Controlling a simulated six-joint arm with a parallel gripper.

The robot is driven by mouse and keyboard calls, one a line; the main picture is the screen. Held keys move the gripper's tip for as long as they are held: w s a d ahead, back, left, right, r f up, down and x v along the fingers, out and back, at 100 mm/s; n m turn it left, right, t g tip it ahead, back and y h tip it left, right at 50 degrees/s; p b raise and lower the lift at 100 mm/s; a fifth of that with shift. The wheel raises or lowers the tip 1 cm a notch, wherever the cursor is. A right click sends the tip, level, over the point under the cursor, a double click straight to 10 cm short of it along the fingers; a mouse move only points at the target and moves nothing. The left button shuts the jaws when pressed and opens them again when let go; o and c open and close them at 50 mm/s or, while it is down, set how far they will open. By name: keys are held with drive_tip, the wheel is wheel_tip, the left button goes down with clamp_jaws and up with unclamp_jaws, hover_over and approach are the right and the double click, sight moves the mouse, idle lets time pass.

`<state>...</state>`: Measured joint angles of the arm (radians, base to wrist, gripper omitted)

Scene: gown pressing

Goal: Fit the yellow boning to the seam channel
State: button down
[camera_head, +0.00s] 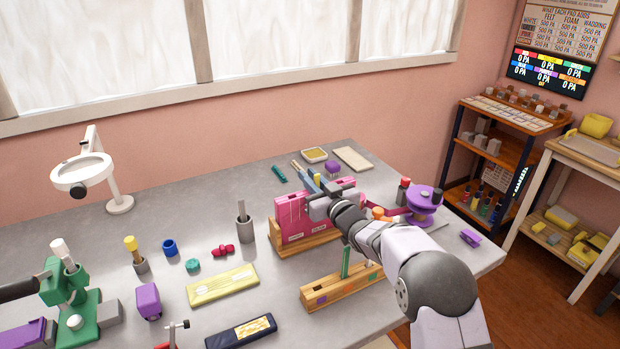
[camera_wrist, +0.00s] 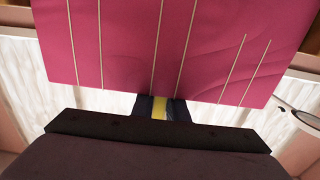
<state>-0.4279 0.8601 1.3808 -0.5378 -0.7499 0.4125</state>
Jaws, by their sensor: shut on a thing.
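A pink fabric panel (camera_head: 292,217) stands upright in a wooden base (camera_head: 305,243) near the middle of the table. In the wrist view the panel (camera_wrist: 120,45) fills the top, with pale seam lines in pairs. My gripper (camera_wrist: 159,108) is shut on the yellow boning (camera_wrist: 159,106), which shows as a short strip between the dark fingers. The strip is at the panel's edge, roughly in line with the middle pair of lines. I cannot tell whether its end is inside the channel. In the head view my gripper (camera_head: 318,200) is at the panel's upper right.
A wooden rack (camera_head: 345,285) with a green strip (camera_head: 346,261) stands in front of the panel. A grey cup (camera_head: 245,230) is to its left, a purple spool stand (camera_head: 422,202) to its right. A yellow case (camera_head: 222,285) lies front left.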

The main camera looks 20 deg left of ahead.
drive_tip(key=c, duration=1.7)
unclamp_jaws()
drive_tip(key=shift+s+f, duration=0.1)
drive_tip(key=shift+f, duration=0.3)
drive_tip(key=shift+o, duration=0.2)
drive_tip(key=shift+r, duration=0.15)
wheel_tip(320, 180, up, 10)
drive_tip(key=b, duration=0.1)
drive_tip(key=shift+r, duration=0.25)
drive_tip(key=shift+d, duration=0.1)
